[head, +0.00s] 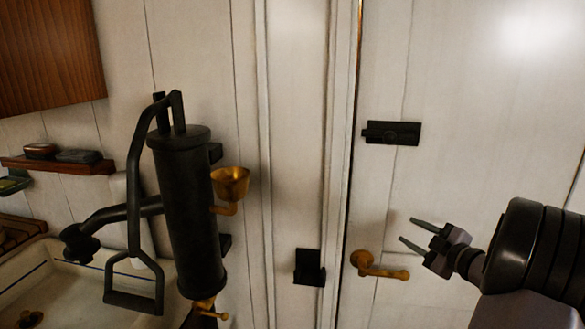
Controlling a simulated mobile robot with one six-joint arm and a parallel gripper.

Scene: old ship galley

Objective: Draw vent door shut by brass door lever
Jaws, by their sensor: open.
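The white plank door (470,90) fills the right side of the head view. A narrow dark gap runs down its left edge beside the frame, and I cannot tell how far it stands open. The brass door lever (380,268) is low on the door near that edge, with its handle pointing right. My gripper (407,230) is open and empty, its two thin fingers pointing left. The fingertips appear just above and right of the lever, apart from it in the picture. How far they are from the door in depth is unclear.
A black bolt (392,132) sits higher on the door. A black plate (309,268) is on the frame. A black hand pump (185,215) with a brass cup (231,183) stands left, beside a white sink (90,290). A wooden shelf (60,165) is farther left.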

